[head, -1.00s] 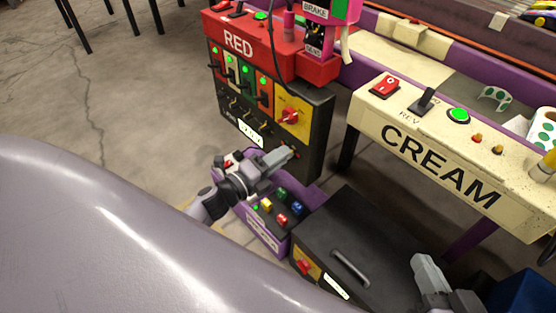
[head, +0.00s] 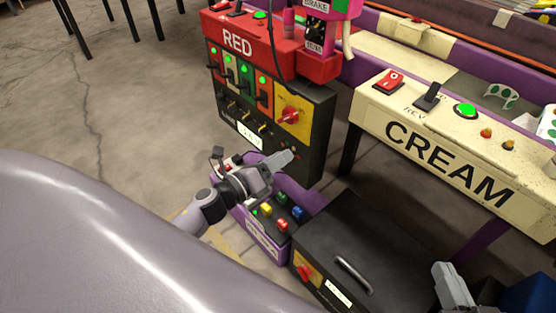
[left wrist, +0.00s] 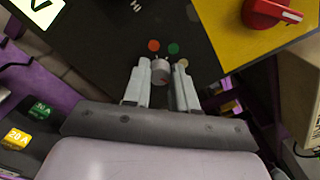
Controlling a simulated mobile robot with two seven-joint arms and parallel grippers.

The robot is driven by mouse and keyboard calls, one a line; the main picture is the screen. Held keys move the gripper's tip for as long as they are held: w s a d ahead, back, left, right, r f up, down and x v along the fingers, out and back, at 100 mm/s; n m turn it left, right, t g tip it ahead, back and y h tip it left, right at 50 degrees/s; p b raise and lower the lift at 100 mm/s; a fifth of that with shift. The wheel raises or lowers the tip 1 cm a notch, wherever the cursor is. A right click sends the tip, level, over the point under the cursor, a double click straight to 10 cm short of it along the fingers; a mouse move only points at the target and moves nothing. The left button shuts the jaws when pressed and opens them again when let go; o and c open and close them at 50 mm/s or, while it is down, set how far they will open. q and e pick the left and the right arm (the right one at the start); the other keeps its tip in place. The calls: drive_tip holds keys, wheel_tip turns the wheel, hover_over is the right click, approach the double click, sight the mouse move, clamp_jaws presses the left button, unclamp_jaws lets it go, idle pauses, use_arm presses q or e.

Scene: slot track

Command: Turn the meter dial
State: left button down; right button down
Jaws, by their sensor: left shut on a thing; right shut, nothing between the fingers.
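My left gripper (head: 286,158) reaches the lower right of the black panel (head: 318,135) below the red RED box. In the left wrist view its two fingers (left wrist: 163,72) are shut on a small grey round knob, the meter dial (left wrist: 160,73). The knob has a small reddish mark on its face. Orange and green dots and part of a printed label sit beyond it. In the head view the fingers mostly hide the knob. My right gripper (head: 446,273) is shut and empty at the lower right, above the floor beside the black case.
A red rotary switch (head: 289,116) on a yellow plate is above the dial; it also shows in the left wrist view (left wrist: 272,12). A lit display (head: 250,137) is to the left.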

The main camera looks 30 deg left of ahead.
drive_tip(key=shift+f, duration=0.1)
use_arm(q)
drive_tip(key=c, duration=0.9)
unclamp_jaws()
drive_tip(key=shift+c, duration=0.2)
use_arm(e)
drive_tip(key=shift+s, duration=0.1)
use_arm(q)
drive_tip(key=p+v, duration=0.1)
drive_tip(key=v, duration=0.6)
use_arm(e)
drive_tip(key=shift+a, duration=0.4)
use_arm(q)
drive_tip(key=shift+s, duration=0.1)
use_arm(e)
drive_tip(key=shift+w, duration=0.2)
